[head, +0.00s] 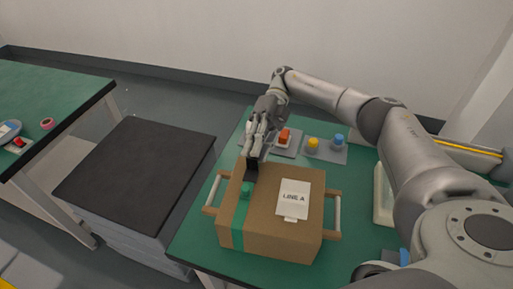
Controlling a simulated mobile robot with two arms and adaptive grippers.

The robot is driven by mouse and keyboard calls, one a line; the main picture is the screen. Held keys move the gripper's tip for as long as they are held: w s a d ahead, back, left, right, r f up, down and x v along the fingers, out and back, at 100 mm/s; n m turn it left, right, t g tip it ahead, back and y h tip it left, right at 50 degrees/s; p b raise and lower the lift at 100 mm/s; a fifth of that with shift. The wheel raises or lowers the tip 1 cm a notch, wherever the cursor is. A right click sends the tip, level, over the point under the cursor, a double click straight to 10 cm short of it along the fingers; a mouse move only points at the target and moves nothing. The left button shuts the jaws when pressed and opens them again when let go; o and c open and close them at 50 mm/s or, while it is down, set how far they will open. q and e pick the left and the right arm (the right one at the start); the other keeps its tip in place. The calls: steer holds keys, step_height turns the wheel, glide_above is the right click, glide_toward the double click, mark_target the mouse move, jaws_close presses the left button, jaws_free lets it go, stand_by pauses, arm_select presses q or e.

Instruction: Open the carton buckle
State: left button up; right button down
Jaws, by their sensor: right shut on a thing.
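A brown carton (265,236) stands on the green table, with a green strap down its left side, a white label reading "LINE A" (293,198) and a handle at each side. A green buckle (246,190) sits on the strap at the top of the carton. My right gripper (253,165) reaches down from above at the carton's back left edge, just behind the buckle. It is shut on a dark piece (252,172) at that edge; the fingers hide most of it. My left gripper is not in view.
Behind the carton, grey plates hold a red part (284,135), a yellow part (313,144) and a blue part (338,141). A pale tray (382,195) lies to the right. A black-topped cabinet (135,170) and another green table (45,95) stand to the left.

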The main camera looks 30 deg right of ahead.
steer(key=shift+s+f, duration=0.15)
steer(key=shift+f, duration=0.2)
steer(key=c, duration=1.4)
jaws_free()
steer(key=shift+r, duration=0.1)
steer(key=shift+r, duration=0.15)
step_height(320, 180, up, 10)
steer(key=shift+f, duration=0.1)
